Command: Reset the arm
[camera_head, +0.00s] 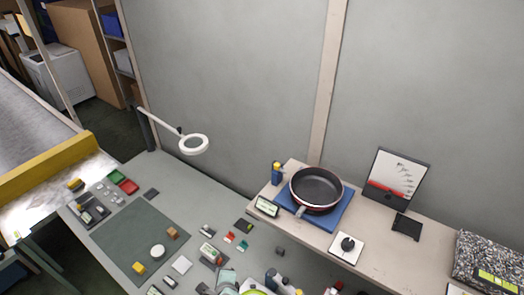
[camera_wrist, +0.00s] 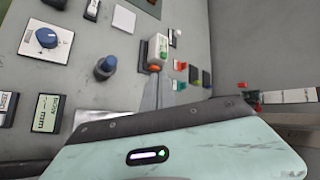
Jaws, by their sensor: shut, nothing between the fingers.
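My gripper (camera_wrist: 158,92) shows in the wrist view as narrow grey fingers beyond a pale mint housing with a dark plate. The fingers are shut and hold nothing. They point towards a small white-and-green box with a red button (camera_wrist: 156,64); I cannot tell whether they touch it. In the head view, pale mint parts of my arm show at the bottom edge, over the cluttered grey bench. The fingertips cannot be made out clearly there.
A dark pan (camera_head: 317,187) sits on a blue mat (camera_head: 339,217) on the right-hand bench. A ring lamp (camera_head: 194,144) rises behind the grey bench. Several small devices crowd the bench, including a blue knob (camera_wrist: 107,66) near my fingers. The green mat (camera_head: 125,235) has free room.

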